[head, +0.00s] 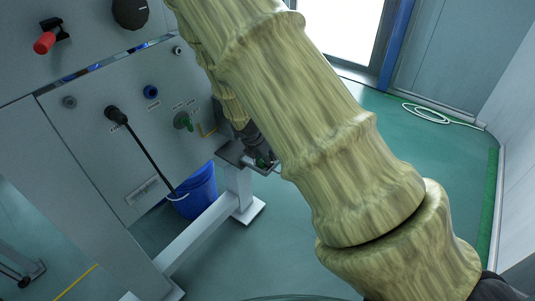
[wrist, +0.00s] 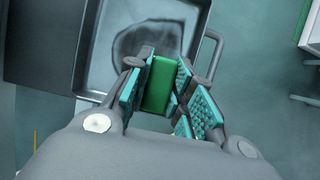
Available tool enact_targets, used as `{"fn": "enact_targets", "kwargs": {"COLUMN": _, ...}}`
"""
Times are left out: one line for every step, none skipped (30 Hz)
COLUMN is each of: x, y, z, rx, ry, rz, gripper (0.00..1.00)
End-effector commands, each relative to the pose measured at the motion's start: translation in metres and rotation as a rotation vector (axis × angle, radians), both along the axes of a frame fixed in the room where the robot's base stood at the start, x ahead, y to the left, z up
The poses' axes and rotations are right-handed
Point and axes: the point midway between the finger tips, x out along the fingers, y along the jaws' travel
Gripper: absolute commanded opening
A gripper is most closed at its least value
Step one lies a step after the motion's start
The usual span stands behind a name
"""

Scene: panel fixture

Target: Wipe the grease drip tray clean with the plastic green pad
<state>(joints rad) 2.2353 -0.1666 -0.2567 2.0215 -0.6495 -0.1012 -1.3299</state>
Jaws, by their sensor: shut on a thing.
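The grease drip tray (wrist: 90,62) is a shallow square metal tray in the wrist view, with a dark smeared ring of grease (wrist: 150,38) on its floor. A loop handle (wrist: 217,48) is on its right side. My gripper (wrist: 160,80) is shut on the green pad (wrist: 158,88), a block held between its teal finger pads over the tray's near edge. I cannot tell whether the pad touches the tray. In the head view the tray (head: 231,153) juts out beside the panel, and my gripper (head: 260,152) is at it, partly hidden by my arm.
The grey panel (head: 130,160) with knobs, plugs and a black cable stands at the left. A blue bucket (head: 196,192) is on the floor below the tray, behind the frame's white leg (head: 238,190). A pale coiled hose (head: 428,112) lies far right on open green floor.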

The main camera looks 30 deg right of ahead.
Motion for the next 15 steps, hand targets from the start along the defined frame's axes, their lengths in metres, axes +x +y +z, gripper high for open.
{"fn": "enact_targets", "kwargs": {"x": -0.001, "y": 0.001, "z": -0.001, "rx": 0.001, "ry": 0.002, "rz": 0.001, "gripper": 0.04}}
{"fn": "enact_targets", "kwargs": {"x": -0.001, "y": 0.001, "z": -0.001, "rx": 0.001, "ry": 0.002, "rz": 0.001, "gripper": 0.04}}
{"fn": "enact_targets", "kwargs": {"x": -0.001, "y": 0.001, "z": -0.001, "rx": 0.001, "ry": 0.002, "rz": 0.0, "gripper": 0.04}}
{"fn": "enact_targets", "kwargs": {"x": -0.001, "y": 0.0, "z": -0.001, "rx": 0.001, "ry": 0.002, "rz": 0.0, "gripper": 0.04}}
{"fn": "enact_targets", "kwargs": {"x": 0.0, "y": -0.001, "z": -0.001, "rx": 0.001, "ry": 0.002, "rz": 0.0, "gripper": 0.04}}
{"fn": "enact_targets", "kwargs": {"x": 0.0, "y": -0.002, "z": 0.0, "rx": 0.001, "ry": 0.002, "rz": 0.0, "gripper": 0.04}}
{"fn": "enact_targets", "kwargs": {"x": 0.001, "y": -0.004, "z": 0.0, "rx": 0.001, "ry": 0.002, "rz": 0.0, "gripper": 0.04}}
{"fn": "enact_targets", "kwargs": {"x": 0.001, "y": -0.005, "z": 0.0, "rx": 0.002, "ry": 0.001, "rz": -0.001, "gripper": 0.04}}
{"fn": "enact_targets", "kwargs": {"x": 0.002, "y": -0.007, "z": 0.001, "rx": 0.001, "ry": 0.001, "rz": -0.001, "gripper": 0.04}}
{"fn": "enact_targets", "kwargs": {"x": 0.003, "y": -0.009, "z": 0.001, "rx": 0.001, "ry": 0.001, "rz": -0.001, "gripper": 0.04}}
{"fn": "enact_targets", "kwargs": {"x": 0.003, "y": -0.011, "z": 0.001, "rx": 0.001, "ry": 0.001, "rz": -0.001, "gripper": 0.04}}
{"fn": "enact_targets", "kwargs": {"x": 0.004, "y": -0.013, "z": 0.001, "rx": 0.0, "ry": 0.002, "rz": -0.002, "gripper": 0.04}}
{"fn": "enact_targets", "kwargs": {"x": 0.005, "y": -0.014, "z": 0.002, "rx": 0.0, "ry": 0.002, "rz": -0.002, "gripper": 0.04}}
{"fn": "enact_targets", "kwargs": {"x": 0.005, "y": -0.016, "z": 0.002, "rx": 0.0, "ry": 0.002, "rz": -0.002, "gripper": 0.04}}
{"fn": "enact_targets", "kwargs": {"x": 0.006, "y": -0.018, "z": 0.002, "rx": 0.001, "ry": 0.001, "rz": -0.002, "gripper": 0.04}}
